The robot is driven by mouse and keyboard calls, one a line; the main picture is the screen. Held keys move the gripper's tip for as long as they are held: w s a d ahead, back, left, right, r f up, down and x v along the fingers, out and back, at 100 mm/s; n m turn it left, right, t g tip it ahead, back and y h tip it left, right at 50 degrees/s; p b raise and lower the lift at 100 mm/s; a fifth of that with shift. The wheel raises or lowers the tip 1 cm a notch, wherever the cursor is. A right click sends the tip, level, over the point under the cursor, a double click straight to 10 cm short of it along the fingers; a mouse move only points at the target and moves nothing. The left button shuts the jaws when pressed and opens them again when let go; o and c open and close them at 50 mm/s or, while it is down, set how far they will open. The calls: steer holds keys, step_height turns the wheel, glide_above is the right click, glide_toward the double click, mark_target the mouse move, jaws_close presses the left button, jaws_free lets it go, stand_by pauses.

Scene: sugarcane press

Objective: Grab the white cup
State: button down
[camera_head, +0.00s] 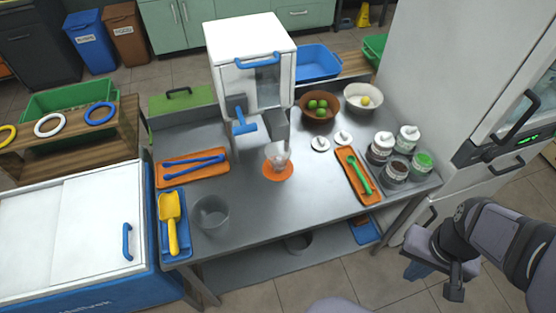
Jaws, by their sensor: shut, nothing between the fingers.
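A small whitish, see-through cup (277,153) stands upright on a round orange coaster (278,172) near the middle of the steel table, below the front of the white press (252,70). What is in the cup is too small to tell. My gripper (418,270) is at the lower right, off the table's front right corner and well apart from the cup. It is shut and empty. No part of the cup is hidden by my arm.
A clear bowl (211,212) and a blue tray with a yellow scoop (169,218) stand front left. An orange tray with a green spoon (359,176) and lidded jars (381,147) stand right. A tall white fridge (440,90) borders the right.

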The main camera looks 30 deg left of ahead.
steer(key=c, duration=0.6)
jaws_free()
steer(key=shift+f, duration=0.1)
